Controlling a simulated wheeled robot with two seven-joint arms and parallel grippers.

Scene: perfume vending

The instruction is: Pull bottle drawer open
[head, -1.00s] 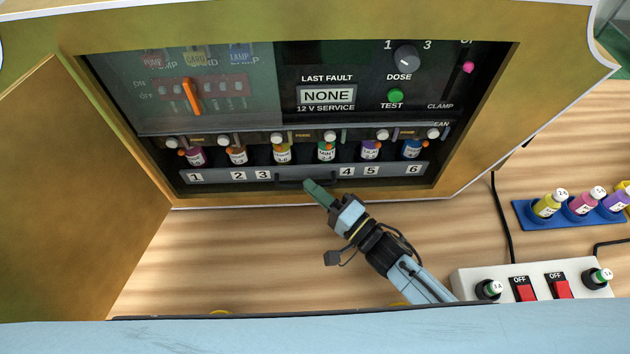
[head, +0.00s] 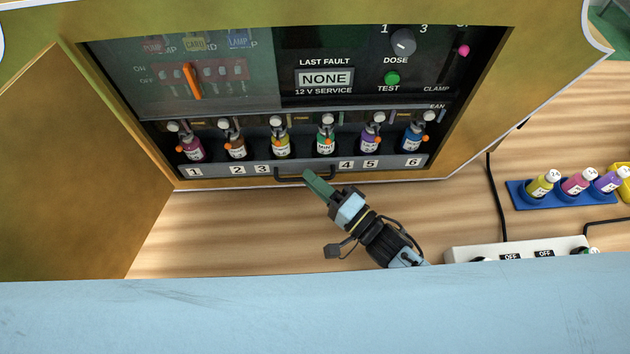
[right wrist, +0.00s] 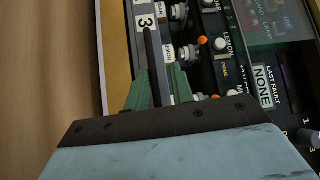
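The bottle drawer (head: 215,170) is a grey numbered front low in the machine, holding a row of small bottles. It stands a little out from the machine. Its black handle (head: 288,178) is at the middle, between numbers 3 and 4. My right gripper (head: 312,176) is at the handle, with its green fingers on both sides of the bar. In the right wrist view the handle (right wrist: 153,50) runs between the fingertips (right wrist: 162,72); the exact contact is hard to see. My left gripper is not in view.
The machine's door (head: 80,160) stands open at the left. A blue rack (head: 525,194) with several bottles stands at the right. A white switch box (head: 465,251) sits at the lower right. The wooden table (head: 230,230) in front of the drawer is mostly clear.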

